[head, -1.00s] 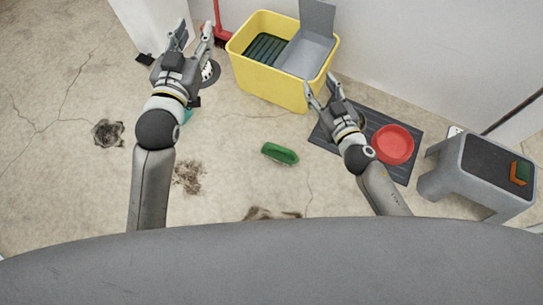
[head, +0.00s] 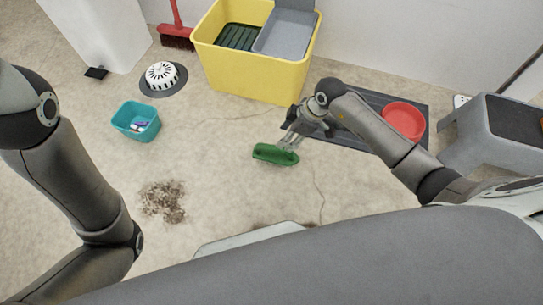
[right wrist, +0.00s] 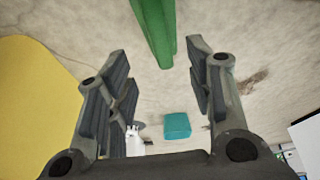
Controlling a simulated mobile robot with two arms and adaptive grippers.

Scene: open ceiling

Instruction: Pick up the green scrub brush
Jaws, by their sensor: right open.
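The green scrub brush (head: 275,154) lies on the concrete floor in the middle of the head view. My right gripper (head: 290,143) is just above and behind it, pointing down toward it, and overlaps its upper right edge in the picture. In the right wrist view the brush (right wrist: 155,30) shows at the top centre, lined up between the spread fingers of my right gripper (right wrist: 158,58). The jaws are open and empty; I cannot tell whether the fingertips touch the brush. My left gripper is outside the head view; only my left arm shows.
A teal basket (head: 136,121) and a white-and-grey drain cover (head: 163,78) are on the left. A yellow bucket (head: 250,75) stands behind. A dark mat (head: 345,132) with a red bowl (head: 404,121) and a grey stool (head: 480,140) are right. Floor around the brush is mostly clear.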

